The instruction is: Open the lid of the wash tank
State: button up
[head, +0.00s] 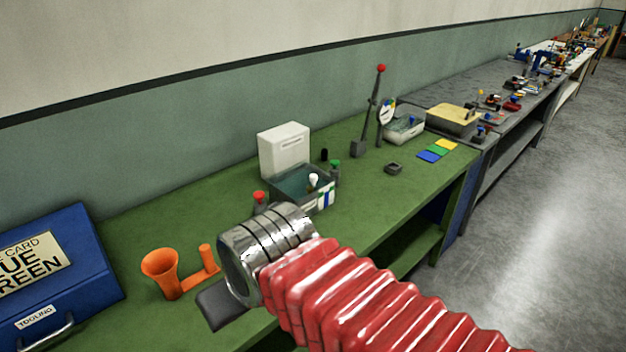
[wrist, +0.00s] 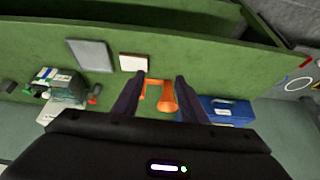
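In the head view, an open-topped grey-green tank (head: 318,193) stands on the green bench, with a small white-topped item inside. A white panel (head: 284,150) stands upright along its back edge; I cannot tell whether it is a raised lid. The tank shows at the left of the wrist view (wrist: 68,92). Farther off, a box with a pale yellow top (head: 453,115) looks covered. My gripper (wrist: 157,78) is open and empty in the wrist view, over an orange funnel-like piece (wrist: 168,98). In the head view, my wrist hides most of the gripper, left of the tank.
A blue tooling box (head: 60,265) stands at the left. Red-topped (head: 259,200) and green-topped (head: 335,170) items flank the tank. A red-knobbed lever (head: 381,70) rises behind. A grey slab (wrist: 91,55) and white block (wrist: 133,62) lie near the bench edge.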

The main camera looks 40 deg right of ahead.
jog(key=w+d+f+m+t+y, duration=0.15)
jog(key=w+d+m+y, duration=0.25)
jog(key=w+d+m, duration=0.5)
jog(key=w+d+f+m+y, duration=0.3)
jog(key=w+d+m+y, duration=0.3)
jog(key=w+m, duration=0.5)
jog(key=m+t+h, duration=0.6)
jog(key=m+t, duration=0.4)
jog(key=m, duration=0.3)
send_near(313, 178)
jog(key=s+d, duration=0.1)
jog(key=s+d+f, duration=0.1)
jog(key=shift+s+d+f, duration=0.1)
jog(key=shift+s+f, duration=0.2)
jog(key=shift+w+y, duration=0.1)
jog(key=shift+y, duration=0.2)
jog(key=x, duration=1.3)
jog(key=shift+w+r, duration=0.15)
jog(key=shift+w, duration=0.2)
